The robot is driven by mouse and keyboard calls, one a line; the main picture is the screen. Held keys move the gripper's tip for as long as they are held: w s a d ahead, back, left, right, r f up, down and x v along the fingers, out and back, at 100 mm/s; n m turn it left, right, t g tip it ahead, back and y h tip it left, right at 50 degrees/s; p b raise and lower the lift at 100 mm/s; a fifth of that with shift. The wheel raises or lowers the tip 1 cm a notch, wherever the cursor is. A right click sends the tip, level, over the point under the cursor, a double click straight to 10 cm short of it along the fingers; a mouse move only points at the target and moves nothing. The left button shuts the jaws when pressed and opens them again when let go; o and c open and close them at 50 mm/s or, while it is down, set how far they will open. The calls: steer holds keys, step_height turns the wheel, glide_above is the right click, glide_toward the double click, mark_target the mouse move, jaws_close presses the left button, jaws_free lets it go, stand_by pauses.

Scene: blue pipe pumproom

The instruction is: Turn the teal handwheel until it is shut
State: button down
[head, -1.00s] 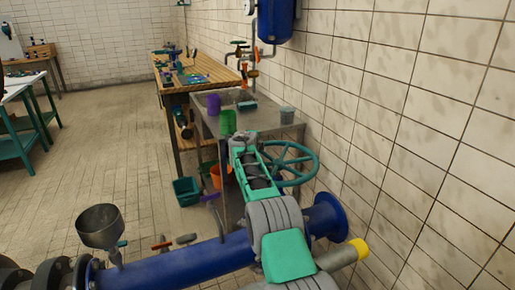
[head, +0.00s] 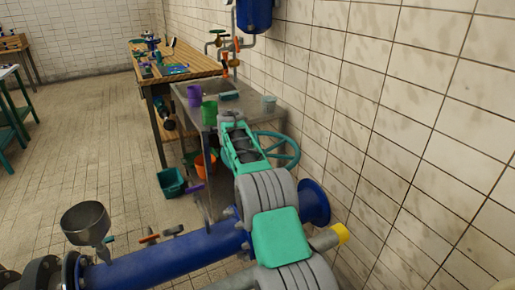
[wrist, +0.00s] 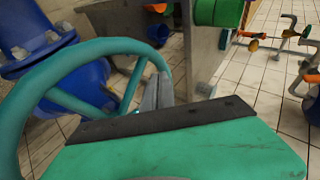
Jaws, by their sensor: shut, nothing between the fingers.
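The teal handwheel (head: 297,150) shows in the head view behind my green and grey arm, near the tiled wall. My arm covers its left part. In the wrist view the handwheel (wrist: 22,115) fills the left side, with its rim and spokes near the camera. My gripper (wrist: 157,92) shows there as grey fingers, shut and empty, close to the right part of the rim. I cannot tell whether they touch the rim. In the head view the fingertips are hard to make out.
A blue pipe (head: 175,254) with a metal funnel (head: 88,221) crosses the front. A metal sink bench (head: 253,113) stands behind the wheel, with a wooden workbench (head: 190,65) beyond. A teal crate (head: 171,183) is on the floor. Open floor lies left.

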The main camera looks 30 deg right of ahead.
steer(key=s+d+n+y+p, duration=0.1)
steer(key=s+d+n+p, duration=0.1)
steer(key=d, duration=0.1)
steer(key=s+d+r+n+g+y+p, duration=0.1)
steer(key=s+d+n, duration=0.1)
steer(key=s, duration=0.1)
steer(key=s+d+n+y+p, duration=0.1)
steer(key=s+d+n+p, duration=0.1)
steer(key=d, duration=0.1)
steer(key=shift+s+d+r+n+g+p, duration=0.15)
steer(key=shift+d+r+n+g+p, duration=0.05)
steer(key=shift+d+n+g+p, duration=0.1)
steer(key=s+d+r+n+g+y+p, duration=0.1)
steer(key=s+d+n+y+p, duration=0.15)
steer(key=s+n, duration=0.4)
steer(key=s+d+r+n+g+y+p, duration=0.1)
steer(key=s+n+y+p, duration=0.25)
steer(key=s, duration=0.65)
steer(key=w+a+f+p, duration=0.1)
steer(key=w+f, duration=0.1)
steer(key=f, duration=0.2)
steer(key=w+a+f+h+p, duration=0.1)
steer(key=w+a+f, duration=0.1)
steer(key=w+f, duration=0.1)
steer(key=shift+a+f+t, duration=0.25)
steer(key=shift+f+t, duration=0.05)
steer(key=shift+f, duration=0.15)
steer(key=shift+w, duration=0.1)
steer(key=shift+a, duration=0.3)
